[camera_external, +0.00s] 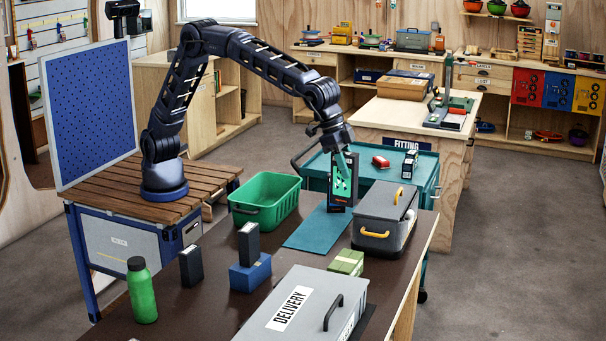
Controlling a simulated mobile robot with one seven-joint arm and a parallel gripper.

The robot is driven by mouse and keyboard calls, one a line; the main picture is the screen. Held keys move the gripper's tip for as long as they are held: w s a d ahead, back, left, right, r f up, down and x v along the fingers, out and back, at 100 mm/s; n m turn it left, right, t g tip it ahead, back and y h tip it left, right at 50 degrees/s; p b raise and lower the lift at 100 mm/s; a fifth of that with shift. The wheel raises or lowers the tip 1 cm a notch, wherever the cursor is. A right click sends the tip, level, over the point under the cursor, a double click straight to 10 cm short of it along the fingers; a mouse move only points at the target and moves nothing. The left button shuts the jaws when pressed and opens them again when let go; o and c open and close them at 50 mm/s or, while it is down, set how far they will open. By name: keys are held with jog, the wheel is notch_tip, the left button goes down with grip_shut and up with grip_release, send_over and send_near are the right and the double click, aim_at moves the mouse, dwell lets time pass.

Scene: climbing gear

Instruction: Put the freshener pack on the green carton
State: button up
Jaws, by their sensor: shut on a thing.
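My gripper (341,163) is shut on a flat black pack with a green front, which I take for the freshener pack (336,201). The pack is upright, at the far end of the teal mat (316,231). I cannot tell whether its lower edge touches the mat. The green carton (346,262) is a small green box with pale bands. It sits on the dark table nearer the camera, in front of the grey bin, apart from the pack. Its top is bare.
A grey lidded bin (377,236) with yellow handles stands right of the mat, close to the carton. A green basket (262,211) is left. A grey DELIVERY box (290,315), a blue block (249,274) bearing a dark box, another dark box (191,266) and a green bottle (142,291) are nearer.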

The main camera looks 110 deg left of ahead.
notch_tip(320, 180, down, 19)
jog(key=a, duration=0.2)
jog(key=shift+w+a+n, duration=0.15)
jog(key=shift+w+n, duration=0.25)
jog(key=shift+f, duration=0.25)
jog(key=o, duration=1)
